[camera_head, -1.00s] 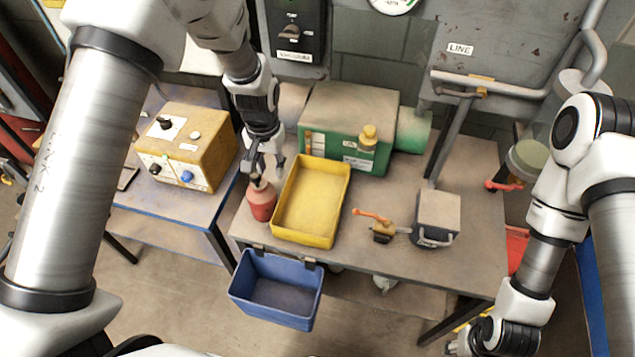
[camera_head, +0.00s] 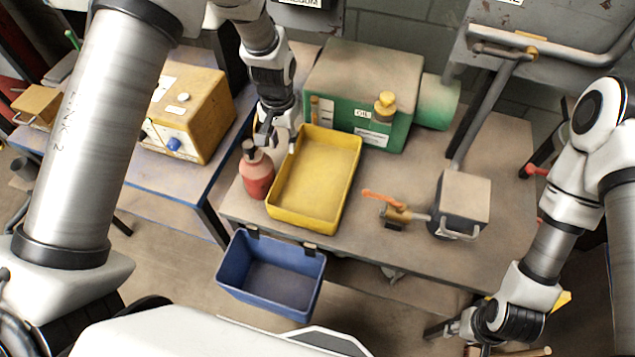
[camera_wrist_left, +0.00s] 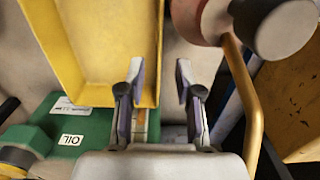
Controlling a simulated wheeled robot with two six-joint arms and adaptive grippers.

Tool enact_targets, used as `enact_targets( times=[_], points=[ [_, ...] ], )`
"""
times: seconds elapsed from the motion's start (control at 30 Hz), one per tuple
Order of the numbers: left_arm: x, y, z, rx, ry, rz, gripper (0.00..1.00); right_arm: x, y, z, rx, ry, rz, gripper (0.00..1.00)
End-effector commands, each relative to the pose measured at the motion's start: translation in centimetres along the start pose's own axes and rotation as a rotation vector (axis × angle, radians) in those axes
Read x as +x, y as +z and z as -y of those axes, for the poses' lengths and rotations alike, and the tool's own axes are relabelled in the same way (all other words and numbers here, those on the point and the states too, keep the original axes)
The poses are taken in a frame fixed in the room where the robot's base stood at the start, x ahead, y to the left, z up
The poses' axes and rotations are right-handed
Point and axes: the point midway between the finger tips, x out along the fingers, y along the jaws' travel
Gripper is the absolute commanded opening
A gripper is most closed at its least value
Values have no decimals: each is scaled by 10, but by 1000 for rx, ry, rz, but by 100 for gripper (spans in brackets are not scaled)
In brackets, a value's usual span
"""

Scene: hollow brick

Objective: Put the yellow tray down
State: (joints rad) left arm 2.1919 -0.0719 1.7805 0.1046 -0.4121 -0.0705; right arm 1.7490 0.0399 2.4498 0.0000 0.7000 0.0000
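The yellow tray (camera_head: 318,222) sits on the workbench, right of a red bottle (camera_head: 257,178) and in front of the green box. It looks empty. My left gripper (camera_head: 277,143) is at the tray's far left corner, above and beside the bottle. In the left wrist view its two fingers (camera_wrist_left: 160,72) stand apart, one on each side of the line of the tray's side wall (camera_wrist_left: 158,40). I see no firm contact with the wall. My right gripper (camera_head: 455,328) is low at the right, away from the tray; its fingers are too small to judge.
A green box (camera_head: 400,125) marked OIL stands behind the tray. A valve with an orange handle (camera_head: 385,200) and a dark block (camera_head: 460,205) lie to its right. A blue bin (camera_head: 235,283) hangs at the bench's front edge. A yellow control box (camera_head: 205,115) stands left.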

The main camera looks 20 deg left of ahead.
Motion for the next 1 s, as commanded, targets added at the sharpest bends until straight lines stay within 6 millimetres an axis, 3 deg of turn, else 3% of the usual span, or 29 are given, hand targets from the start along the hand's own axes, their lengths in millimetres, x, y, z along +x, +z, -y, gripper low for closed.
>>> enact_targets(
  times=[0.27, 0.43, 0.67, 0.7, 0.8, 1.0],
  points=[
    [33, 3, 0, 0, 0, 4, 34, -21, 0, 0, 0, 0, -1, 40],
    [65, 4, 0, 0, 0, 3, 34, -33, 0, 0, 0, 0, -1, 40],
    [73, 3, 0, -1, 0, -1, 34, -31, 0, 0, 0, 0, -1, 40],
    [73, 4, 0, -1, 0, -1, 31, -31, 0, 0, 0, 0, -1, 40],
    [73, 4, 0, 0, 0, 0, 0, -31, 0, 0, 0, 0, -1, 40],
    [72, 3, 0, 0, 0, -1, 0, -31, 0, 0, 0, 0, -1, 40]
  ],
)
